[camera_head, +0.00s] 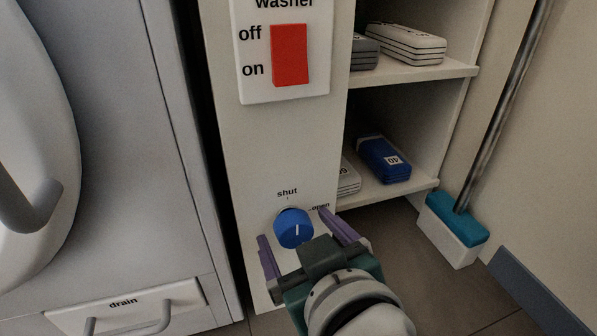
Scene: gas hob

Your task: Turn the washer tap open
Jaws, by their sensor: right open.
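The washer tap is a round blue knob (293,229) low on the pale narrow panel (265,150). The label "shut" is above it and "open" is to its upper right. A white line on the knob's face is roughly vertical, on the lower part of the face. My right gripper (295,227) comes in from below with its purple fingers spread, one on each side of the knob. There are visible gaps between fingers and knob, and I cannot tell whether either touches it. My left gripper is not in view.
A red switch (290,55) marked off and on sits higher on the panel. A washer (120,130) with a drain drawer (128,308) stands left. Shelves with boxes (384,160) are right. A mop with a teal and white head (452,229) stands on the floor further right.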

